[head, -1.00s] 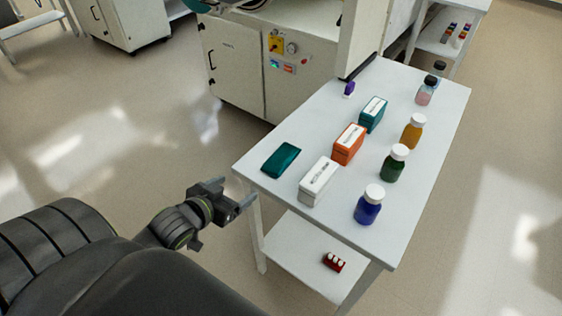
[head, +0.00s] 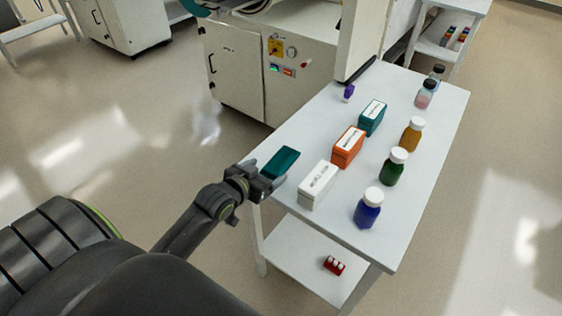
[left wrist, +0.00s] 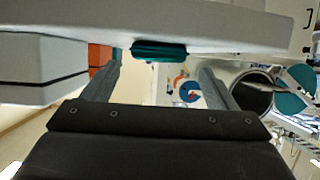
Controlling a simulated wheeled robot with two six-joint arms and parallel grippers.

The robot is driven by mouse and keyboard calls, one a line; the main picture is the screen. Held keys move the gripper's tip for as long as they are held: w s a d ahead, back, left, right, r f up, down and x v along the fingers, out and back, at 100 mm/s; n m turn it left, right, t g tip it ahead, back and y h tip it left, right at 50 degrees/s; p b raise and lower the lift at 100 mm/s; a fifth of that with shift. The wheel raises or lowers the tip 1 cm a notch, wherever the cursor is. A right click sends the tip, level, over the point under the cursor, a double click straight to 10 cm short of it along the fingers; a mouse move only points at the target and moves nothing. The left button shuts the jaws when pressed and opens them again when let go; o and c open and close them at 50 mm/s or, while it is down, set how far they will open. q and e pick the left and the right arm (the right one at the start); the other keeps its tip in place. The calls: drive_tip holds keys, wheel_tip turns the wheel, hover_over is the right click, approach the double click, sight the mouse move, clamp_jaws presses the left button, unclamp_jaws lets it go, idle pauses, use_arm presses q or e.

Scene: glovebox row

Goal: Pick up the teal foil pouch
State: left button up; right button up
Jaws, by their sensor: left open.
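The teal foil pouch (head: 282,161) lies flat near the left edge of the white table (head: 412,160). In the left wrist view the pouch (left wrist: 158,50) shows edge-on against the table's pale surface, ahead of the gap between the fingers. My left gripper (head: 268,187) is at the table's left edge, just in front of the pouch in the head view. Its two fingers stand apart in the left wrist view (left wrist: 160,75), with nothing between them. Whether they touch the pouch I cannot tell. My right gripper is not in view.
A white box (head: 318,186) stands close right of the pouch, with an orange box (head: 347,149) and a teal box (head: 371,119) behind. Several bottles, including a blue one (head: 368,209), line the right side. A purple item (head: 348,93) lies farther back.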

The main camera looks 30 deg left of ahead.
sight(277, 164)
use_arm(q)
drive_tip(key=shift+w+f, duration=0.1)
drive_tip(key=shift+w, duration=0.5)
drive_tip(key=x, duration=0.4)
drive_tip(key=shift+d+p, duration=0.15)
drive_tip(key=shift+p, duration=0.25)
drive_tip(key=c, duration=1.1)
